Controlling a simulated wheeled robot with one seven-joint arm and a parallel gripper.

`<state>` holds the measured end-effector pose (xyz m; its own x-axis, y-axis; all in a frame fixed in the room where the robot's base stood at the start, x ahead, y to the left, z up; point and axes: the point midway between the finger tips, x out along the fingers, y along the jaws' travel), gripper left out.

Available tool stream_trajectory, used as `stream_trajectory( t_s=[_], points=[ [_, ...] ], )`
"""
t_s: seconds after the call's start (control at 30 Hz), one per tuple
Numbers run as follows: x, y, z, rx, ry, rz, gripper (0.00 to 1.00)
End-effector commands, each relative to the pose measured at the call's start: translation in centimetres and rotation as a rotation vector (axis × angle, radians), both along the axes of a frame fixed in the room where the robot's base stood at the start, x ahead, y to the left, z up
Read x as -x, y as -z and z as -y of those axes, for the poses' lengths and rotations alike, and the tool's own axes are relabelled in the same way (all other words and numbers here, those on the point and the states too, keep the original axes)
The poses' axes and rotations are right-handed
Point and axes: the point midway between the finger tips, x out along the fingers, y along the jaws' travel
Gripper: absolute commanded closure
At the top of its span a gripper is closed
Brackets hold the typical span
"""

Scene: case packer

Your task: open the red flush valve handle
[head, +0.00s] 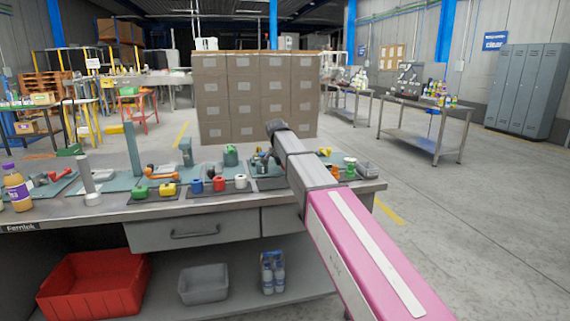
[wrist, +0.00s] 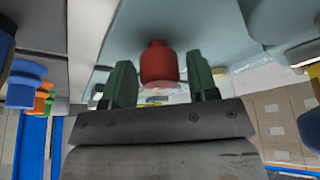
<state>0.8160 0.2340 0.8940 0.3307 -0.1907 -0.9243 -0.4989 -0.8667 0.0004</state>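A red, rounded cylinder-shaped part (wrist: 158,64), which looks like the red valve handle, hangs in the middle of the wrist view. The wrist picture appears upside down. My gripper (wrist: 161,72) has its two dark green fingers apart, one on either side of the red part. A gap shows on the right side of it; on the left I cannot tell whether finger and part touch. In the head view my arm reaches over the workbench (head: 215,225), and it hides the red part and most of the gripper.
In the wrist view a blue part (wrist: 26,80) lies at the left. Brown cabinets (head: 256,95) stand behind the bench.

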Motion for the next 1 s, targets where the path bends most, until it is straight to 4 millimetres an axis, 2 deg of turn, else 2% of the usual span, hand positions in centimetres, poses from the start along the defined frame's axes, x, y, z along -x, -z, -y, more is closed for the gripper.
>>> stream_trajectory(
  t_s=[0.3,0.43,0.8,1.0],
  points=[
    [0.0,-0.1,0.0,0.0,-0.001,0.001,0.38],
    [0.3,-0.9,-0.2,0.0,-0.002,0.002,0.38],
    [2.4,-6.9,-1.4,0.0,-0.002,0.002,0.38],
    [3.3,-9.2,-1.9,0.0,-0.001,0.001,0.38]
  ],
)
